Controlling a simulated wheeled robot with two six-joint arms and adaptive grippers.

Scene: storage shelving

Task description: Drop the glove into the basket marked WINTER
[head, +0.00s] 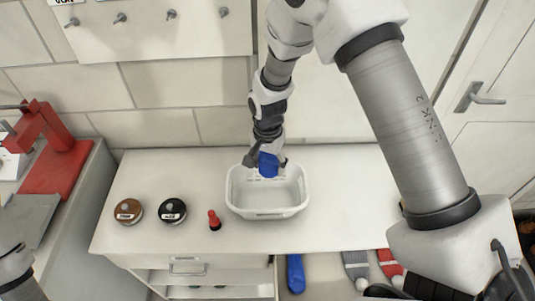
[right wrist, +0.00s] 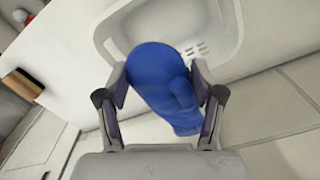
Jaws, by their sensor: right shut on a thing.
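A blue glove (right wrist: 158,82) is held between the two fingers of my right gripper (right wrist: 163,92), which is shut on it. In the head view the glove (head: 268,163) shows small at the tip of my right gripper (head: 265,160), over the back part of a white basket (head: 268,212). The basket stands on the white counter and looks empty. In the right wrist view its rim and slotted wall (right wrist: 220,25) lie beyond the glove. No WINTER label can be read on it. Only a part of my left arm shows at the lower left; its gripper is out of frame.
Left of the basket on the counter (head: 140,180) stand a small red-topped bottle (head: 214,220), a black round tin (head: 172,211) and a brown round tin (head: 128,211). Below is an open drawer with another blue item (head: 295,273), a grey one (head: 356,266) and a red one (head: 390,266).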

